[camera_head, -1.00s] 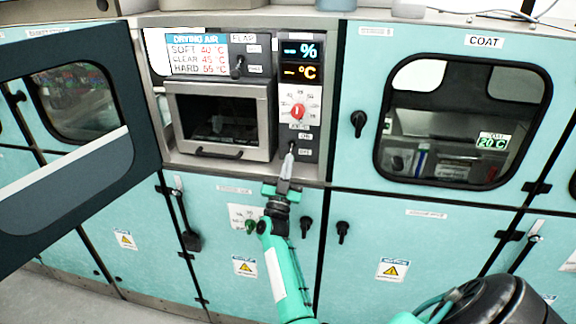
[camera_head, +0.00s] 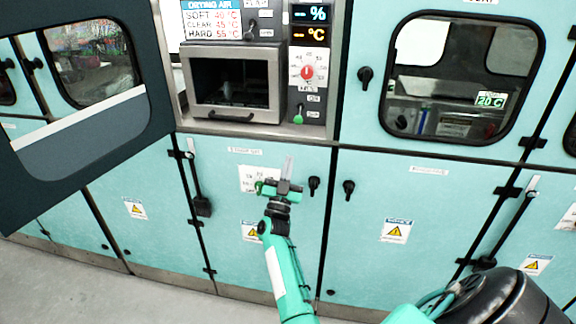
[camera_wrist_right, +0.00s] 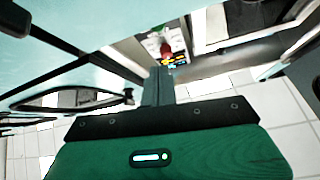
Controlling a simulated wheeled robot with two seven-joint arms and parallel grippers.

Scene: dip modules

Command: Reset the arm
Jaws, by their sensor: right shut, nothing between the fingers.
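My right gripper (camera_head: 288,170) is in front of the lower teal cabinet door, below the control panel (camera_head: 309,62). Its fingers point up and are shut with nothing between them. It is apart from the panel. In the right wrist view the shut fingers (camera_wrist_right: 158,84) show above the green gripper body. The panel has a red knob (camera_head: 307,72) and a switch (camera_head: 298,115) near its bottom that looks green. My left gripper is not in the head view.
A drying chamber (camera_head: 232,84) with a dark window sits left of the panel. A dark-framed cabinet door (camera_head: 90,160) stands open at the left. The COAT window (camera_head: 462,80) is at the right. The floor (camera_head: 90,290) is clear at the lower left.

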